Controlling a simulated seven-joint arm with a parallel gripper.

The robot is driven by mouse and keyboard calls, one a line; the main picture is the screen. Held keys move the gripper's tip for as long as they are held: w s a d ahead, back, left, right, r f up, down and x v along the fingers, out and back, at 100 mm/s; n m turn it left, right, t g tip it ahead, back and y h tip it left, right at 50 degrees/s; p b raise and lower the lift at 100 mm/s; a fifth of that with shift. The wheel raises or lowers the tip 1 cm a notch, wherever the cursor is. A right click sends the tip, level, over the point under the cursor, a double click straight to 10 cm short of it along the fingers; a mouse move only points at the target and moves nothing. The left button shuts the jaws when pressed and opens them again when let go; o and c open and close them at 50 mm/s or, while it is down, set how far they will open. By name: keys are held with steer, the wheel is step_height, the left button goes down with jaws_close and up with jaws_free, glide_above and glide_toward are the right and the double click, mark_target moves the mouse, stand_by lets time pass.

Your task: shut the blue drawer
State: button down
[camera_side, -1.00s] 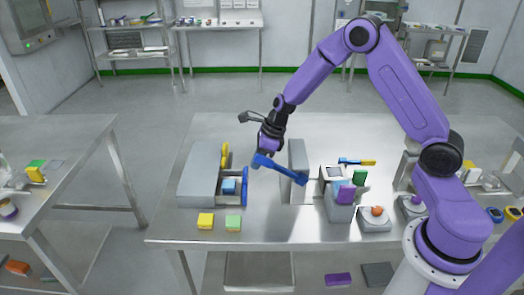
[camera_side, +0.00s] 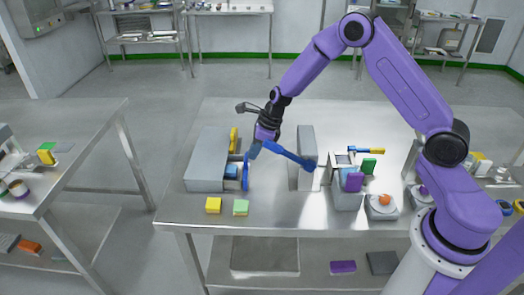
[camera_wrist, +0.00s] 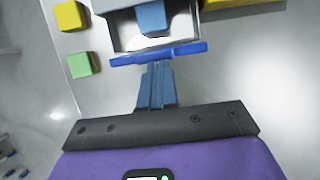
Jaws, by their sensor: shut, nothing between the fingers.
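The drawer is a grey cabinet (camera_side: 206,165) with a blue front panel (camera_side: 246,173). It stands partly open toward the right, and a blue block (camera_side: 231,171) lies inside. In the wrist view, the blue front panel (camera_wrist: 185,50) crosses ahead of my gripper (camera_wrist: 158,66), with the blue block (camera_wrist: 152,18) in the drawer behind it. My gripper's blue fingers are shut and empty. Their tips meet the outer face of the panel near its middle and appear to touch it. In the side view, my gripper (camera_side: 252,153) is at the panel's upper right.
A yellow block (camera_side: 213,205) and a green block (camera_side: 241,207) lie in front of the cabinet. A yellow object (camera_side: 234,138) is behind the drawer. A tall grey block (camera_side: 307,150) stands right of my gripper.

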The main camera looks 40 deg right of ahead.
steer(key=w+a, duration=0.4)
steer(key=shift+a, duration=0.25)
steer(key=shift+w+a, duration=0.1)
steer(key=v, duration=1)
steer(key=s+a+r+n+g, duration=0.1)
steer(key=s+a+r+n, duration=0.15)
steer(key=s+n, duration=0.25)
steer(key=s+a+r+n+g, duration=0.1)
steer(key=s+a+n, duration=0.2)
steer(key=s+n, duration=0.3)
steer(key=s+d+r+n+h, duration=0.1)
steer(key=s+d+n, duration=0.2)
steer(key=s+n, duration=1.1)
steer(key=s+d+r+n+g+h, duration=0.1)
steer(key=s+d+r+n, duration=0.1)
steer(key=s+n, duration=1.2)
steer(key=shift+s+d+r+n+h, duration=0.2)
steer(key=shift+s+d+n+h, duration=0.15)
steer(key=shift+d, duration=0.55)
